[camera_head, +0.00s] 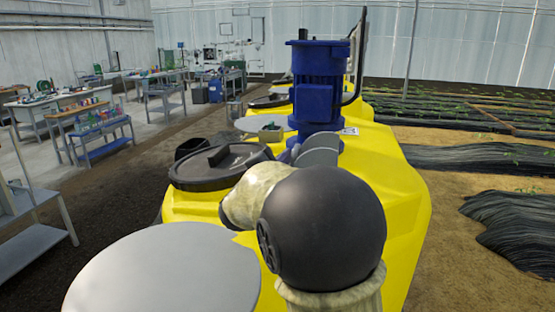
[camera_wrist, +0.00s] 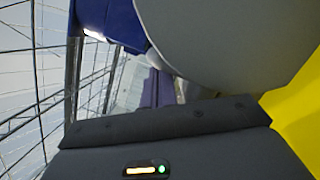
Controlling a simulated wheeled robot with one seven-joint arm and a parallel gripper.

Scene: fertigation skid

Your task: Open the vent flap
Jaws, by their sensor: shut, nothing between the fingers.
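A grey round plate (camera_head: 318,150), which looks like the vent flap, stands tilted at the foot of the blue motor on the yellow tank (camera_head: 390,190). Its lower part is hidden behind my arm in the head view. A large grey disc edge (camera_wrist: 225,40), probably the same plate, fills the upper right of the wrist view, close to the camera. My gripper (camera_wrist: 161,90) is shut and empty, just below that edge. Its fingertips are hard to make out, and I cannot tell whether they touch the plate. In the head view my arm hides the gripper.
The blue motor (camera_head: 318,85) rises from the tank behind the plate; its blue housing (camera_wrist: 108,22) shows at upper left in the wrist view. A black round lid (camera_head: 215,165) lies left of the plate. Workbenches (camera_head: 95,130) stand far left; planted beds lie right.

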